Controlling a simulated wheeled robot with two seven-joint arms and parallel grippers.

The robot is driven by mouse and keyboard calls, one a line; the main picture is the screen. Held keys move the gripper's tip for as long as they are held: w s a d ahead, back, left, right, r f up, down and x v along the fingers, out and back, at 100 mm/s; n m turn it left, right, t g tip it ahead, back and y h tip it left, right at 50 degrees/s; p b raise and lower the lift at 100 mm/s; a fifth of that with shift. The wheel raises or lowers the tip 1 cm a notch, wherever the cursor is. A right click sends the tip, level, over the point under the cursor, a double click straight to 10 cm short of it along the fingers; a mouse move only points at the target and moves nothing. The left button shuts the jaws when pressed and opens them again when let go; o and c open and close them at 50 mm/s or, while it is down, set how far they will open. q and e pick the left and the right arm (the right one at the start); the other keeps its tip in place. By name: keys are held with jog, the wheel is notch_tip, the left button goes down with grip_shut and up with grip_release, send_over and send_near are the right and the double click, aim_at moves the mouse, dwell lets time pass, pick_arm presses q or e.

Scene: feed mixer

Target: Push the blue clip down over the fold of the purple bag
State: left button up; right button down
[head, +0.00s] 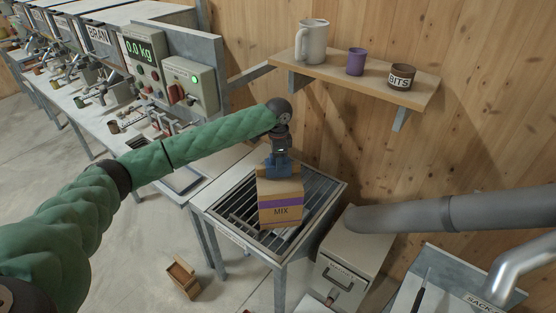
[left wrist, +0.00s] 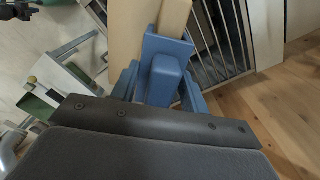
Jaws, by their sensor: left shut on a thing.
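The purple bag (head: 281,203) is a tan, box-like bag with a purple band and the word MIX, standing upright on a metal grate. Its folded top (head: 293,170) shows as a narrow tan strip on either side of the blue clip (head: 272,169). My left gripper (head: 279,158) points down from above and is shut on the clip at the middle of the fold. In the left wrist view the clip (left wrist: 167,78) lies between the fingers, against the tan fold (left wrist: 173,18). How far down the clip sits is hidden. My right gripper is not in view.
The grate (head: 235,205) tops a metal-framed stand. A wall shelf (head: 370,80) behind holds a white jug (head: 312,42), a purple cup (head: 356,61) and a BITS tin (head: 401,77). A scale display (head: 140,50) reads 0.0 kg. A wooden box (head: 182,278) lies on the floor.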

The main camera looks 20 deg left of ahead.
pick_arm(q)
jog(key=o, duration=0.9)
jog(key=shift+c, duration=0.2)
jog(key=shift+o, duration=0.9)
jog(key=shift+r+p, duration=2.1)
jog(key=shift+r, duration=0.25)
jog(key=shift+r+p, duration=0.5)
jog(key=shift+r, duration=0.65)
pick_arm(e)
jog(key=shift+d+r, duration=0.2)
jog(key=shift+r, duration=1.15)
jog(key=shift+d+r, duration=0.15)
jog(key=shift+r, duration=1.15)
